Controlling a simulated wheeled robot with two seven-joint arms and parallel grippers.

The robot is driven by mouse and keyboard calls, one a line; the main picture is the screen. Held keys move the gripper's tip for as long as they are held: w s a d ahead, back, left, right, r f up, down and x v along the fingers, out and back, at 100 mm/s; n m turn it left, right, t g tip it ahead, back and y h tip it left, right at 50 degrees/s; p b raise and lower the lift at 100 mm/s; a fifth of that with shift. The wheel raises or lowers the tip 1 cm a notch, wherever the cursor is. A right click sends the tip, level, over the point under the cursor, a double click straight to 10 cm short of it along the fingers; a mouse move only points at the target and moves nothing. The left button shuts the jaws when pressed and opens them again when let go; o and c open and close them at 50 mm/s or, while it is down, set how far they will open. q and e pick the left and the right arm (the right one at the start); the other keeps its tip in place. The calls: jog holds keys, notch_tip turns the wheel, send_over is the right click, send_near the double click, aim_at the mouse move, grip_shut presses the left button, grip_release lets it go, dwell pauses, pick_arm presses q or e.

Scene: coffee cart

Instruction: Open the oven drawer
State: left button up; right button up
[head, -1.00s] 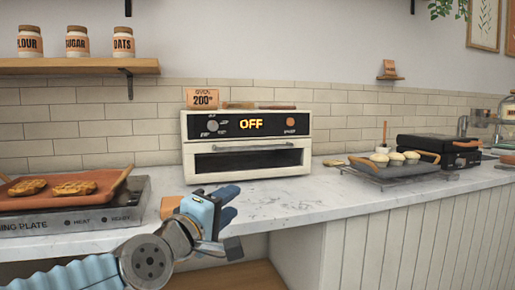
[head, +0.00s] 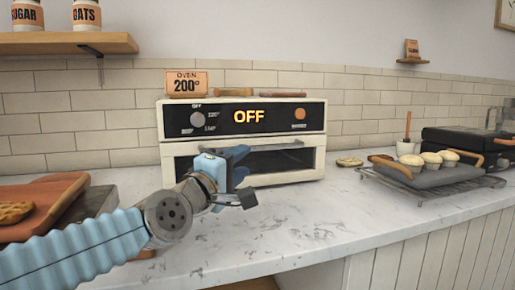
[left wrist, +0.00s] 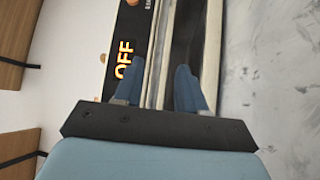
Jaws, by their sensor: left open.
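The white oven (head: 172,158) stands on the counter against the tiled wall, with a black control panel reading OFF (head: 249,117). Its drawer front (head: 308,165) is shut, with a dark window and a horizontal handle (head: 290,145) partly hidden by my gripper. My left gripper (head: 240,164) is open in front of the left half of the drawer. In the left wrist view its two blue fingers (left wrist: 156,85) straddle the pale upper edge of the drawer region, with the OFF panel on one side. I cannot tell whether the fingers touch the handle. My right gripper is out of view.
A sign reading oven 200° (head: 186,84) and wooden-handled items lie on the oven. At right, a rack (head: 455,187) holds a grey tray with pale buns. At left is a brown tray (head: 45,195) with pastries. Marble counter (head: 310,215) before the oven is clear.

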aim_at(259, 149)
pick_arm(q)
jog(key=p+x, duration=0.1)
jog(key=x, duration=0.7)
jog(key=shift+w, duration=0.1)
grip_shut()
